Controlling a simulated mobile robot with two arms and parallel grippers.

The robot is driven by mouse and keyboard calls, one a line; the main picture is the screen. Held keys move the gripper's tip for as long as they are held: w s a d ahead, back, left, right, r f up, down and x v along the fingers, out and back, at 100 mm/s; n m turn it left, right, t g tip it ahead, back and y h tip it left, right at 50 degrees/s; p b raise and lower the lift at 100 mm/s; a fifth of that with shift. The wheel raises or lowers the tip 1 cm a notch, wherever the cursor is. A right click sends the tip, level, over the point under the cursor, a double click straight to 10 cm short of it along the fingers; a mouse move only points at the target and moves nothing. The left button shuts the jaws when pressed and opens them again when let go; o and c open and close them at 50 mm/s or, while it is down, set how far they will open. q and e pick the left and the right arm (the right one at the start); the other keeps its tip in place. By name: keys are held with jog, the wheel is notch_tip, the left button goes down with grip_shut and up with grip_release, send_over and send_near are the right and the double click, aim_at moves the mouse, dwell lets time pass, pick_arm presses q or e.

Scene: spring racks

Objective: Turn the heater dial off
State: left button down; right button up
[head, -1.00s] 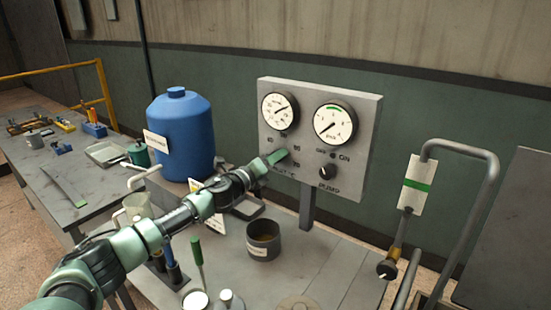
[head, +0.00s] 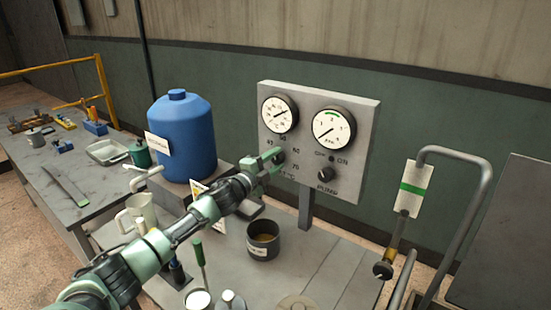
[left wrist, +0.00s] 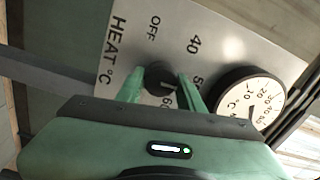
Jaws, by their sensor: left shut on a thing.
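The heater dial is a small dark round knob at the left of the grey control panel (head: 366,128), under the left gauge. In the left wrist view the dial (left wrist: 158,76) sits between the two green fingers of my left gripper (left wrist: 161,82), which is shut on it. OFF, 40 and other numbers are printed around it, with HEAT °C beside it. A white mark on the knob lies on the side near the 60. In the head view my left gripper (head: 274,159) reaches the panel and partly hides the dial. My right gripper is not in view.
A black pump knob (head: 326,174) is at the panel's lower right. A blue container (head: 181,140) stands left of the arm. A dark pot (head: 263,243), a green-handled tool (head: 197,251) and a pitcher (head: 141,212) are around and below the arm. A bent metal pipe (head: 470,200) rises at right.

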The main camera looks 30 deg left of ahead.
pick_arm(q)
jog(key=n+p, duration=0.2)
jog(key=n, duration=0.4)
jog(key=shift+n, duration=0.3)
jog(key=n+p, duration=0.1)
jog(key=n, duration=0.2)
jog(key=shift+n+y, duration=0.3)
jog(key=shift+n, duration=0.1)
jog(key=n, duration=0.2)
jog(key=shift+n, duration=0.4)
jog(key=n, duration=0.4)
jog(key=shift+a+n, duration=0.1)
jog(key=shift+n, duration=0.2)
jog(key=n+b, duration=0.1)
jog(key=n, duration=0.5)
jog(key=shift+f, duration=0.15)
jog(key=shift+b, duration=0.3)
jog(key=c, duration=1.1)
grip_release()
jog(key=shift+o, duration=1)
